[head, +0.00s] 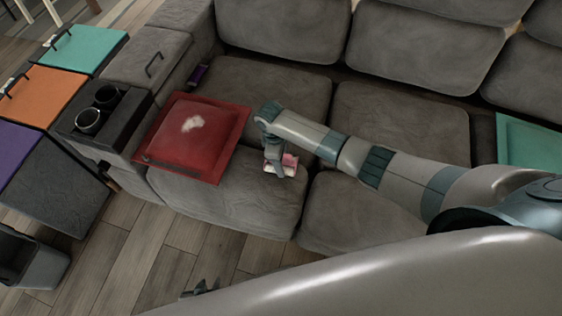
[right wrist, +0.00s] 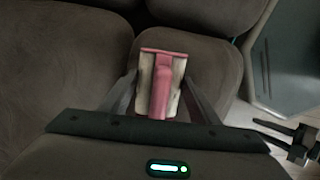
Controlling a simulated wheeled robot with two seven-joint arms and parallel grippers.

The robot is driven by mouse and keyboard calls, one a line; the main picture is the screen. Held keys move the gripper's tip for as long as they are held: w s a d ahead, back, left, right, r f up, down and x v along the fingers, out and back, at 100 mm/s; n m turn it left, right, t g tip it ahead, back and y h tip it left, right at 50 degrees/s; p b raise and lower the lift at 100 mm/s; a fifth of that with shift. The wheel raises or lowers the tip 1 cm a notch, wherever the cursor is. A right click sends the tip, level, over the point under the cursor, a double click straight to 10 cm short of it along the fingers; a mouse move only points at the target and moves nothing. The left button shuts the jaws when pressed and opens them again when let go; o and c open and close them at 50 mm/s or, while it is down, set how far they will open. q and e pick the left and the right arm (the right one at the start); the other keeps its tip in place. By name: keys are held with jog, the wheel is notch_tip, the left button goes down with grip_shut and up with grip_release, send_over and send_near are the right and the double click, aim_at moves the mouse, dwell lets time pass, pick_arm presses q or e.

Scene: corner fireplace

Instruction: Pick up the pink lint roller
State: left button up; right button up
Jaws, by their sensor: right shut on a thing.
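The pink lint roller (head: 289,160) with white sides is at my right gripper (head: 276,168), over the front of the middle-left sofa seat cushion. In the right wrist view the roller (right wrist: 161,86) sits between the two fingers of my right gripper (right wrist: 158,92), which is shut on it. In the head view the fingers partly cover it, and I cannot tell whether it still touches the cushion. My left gripper (head: 201,288) is low at the bottom of the head view, over the floor, with its fingers apart and nothing between them. It also shows in the right wrist view (right wrist: 298,143).
A red pillow (head: 205,135) with a whitish patch lies left of my right gripper. A black cup tray (head: 125,118) is on the left armrest. A grey bin (head: 42,268) stands at lower left.

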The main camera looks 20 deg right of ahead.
aim_at(285, 156)
jog(key=shift+r, duration=0.15)
jog(key=shift+r, duration=0.55)
jog(key=r, duration=0.3)
jog(key=shift+s+d, duration=0.2)
jog(key=shift+s, duration=0.1)
jog(key=s+d+r+p, duration=0.1)
jog(key=s+d+r, duration=0.5)
jog(key=s, duration=0.3)
jog(key=shift+r, duration=0.35)
